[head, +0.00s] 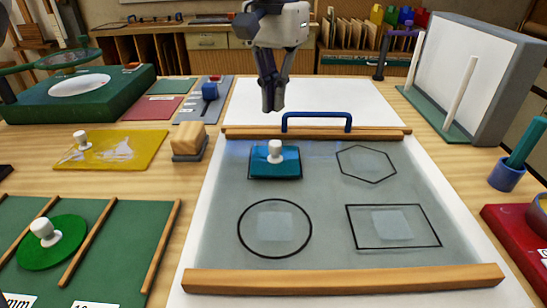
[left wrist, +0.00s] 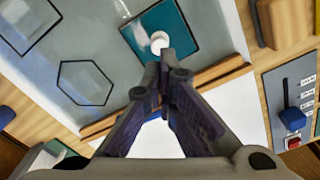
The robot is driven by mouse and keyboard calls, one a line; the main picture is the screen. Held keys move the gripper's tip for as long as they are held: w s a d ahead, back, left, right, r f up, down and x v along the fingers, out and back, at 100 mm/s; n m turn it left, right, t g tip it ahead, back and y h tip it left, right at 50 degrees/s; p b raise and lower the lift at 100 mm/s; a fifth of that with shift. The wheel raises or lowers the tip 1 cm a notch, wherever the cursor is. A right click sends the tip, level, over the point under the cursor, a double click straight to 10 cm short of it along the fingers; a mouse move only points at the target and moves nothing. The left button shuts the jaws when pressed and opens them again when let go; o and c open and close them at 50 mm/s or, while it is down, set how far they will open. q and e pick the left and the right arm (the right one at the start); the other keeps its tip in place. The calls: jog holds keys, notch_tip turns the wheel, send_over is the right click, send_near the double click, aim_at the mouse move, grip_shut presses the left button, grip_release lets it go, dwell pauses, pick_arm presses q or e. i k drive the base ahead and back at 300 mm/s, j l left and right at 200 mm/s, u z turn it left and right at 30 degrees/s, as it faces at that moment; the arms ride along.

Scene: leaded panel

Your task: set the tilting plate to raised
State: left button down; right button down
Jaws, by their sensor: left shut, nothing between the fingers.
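The tilting plate (head: 330,205) is a frosted grey panel with wooden bars along its front and back edges. It appears to lie low and nearly flat on a white sheet. Its blue handle (head: 317,117) stands up at the back bar. The plate carries outlines of a circle, a rectangle and a hexagon; a teal glass piece (head: 286,168) with a white knob sits at its back left. My left gripper (head: 272,104) is shut and empty, pointing down above the back bar, left of the handle. In the left wrist view its fingers (left wrist: 160,66) partly hide the back bar. My right gripper is out of view.
A grey panel with a blue slider (head: 209,92) and a wooden block (head: 189,141) stand to the left. A green box (head: 100,98) is farther left. A tall grey board (head: 480,75) stands at the right. White sheet (head: 350,97) lies clear behind the plate.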

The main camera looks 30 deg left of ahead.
aim_at(336, 282)
jog(key=k, duration=1.5)
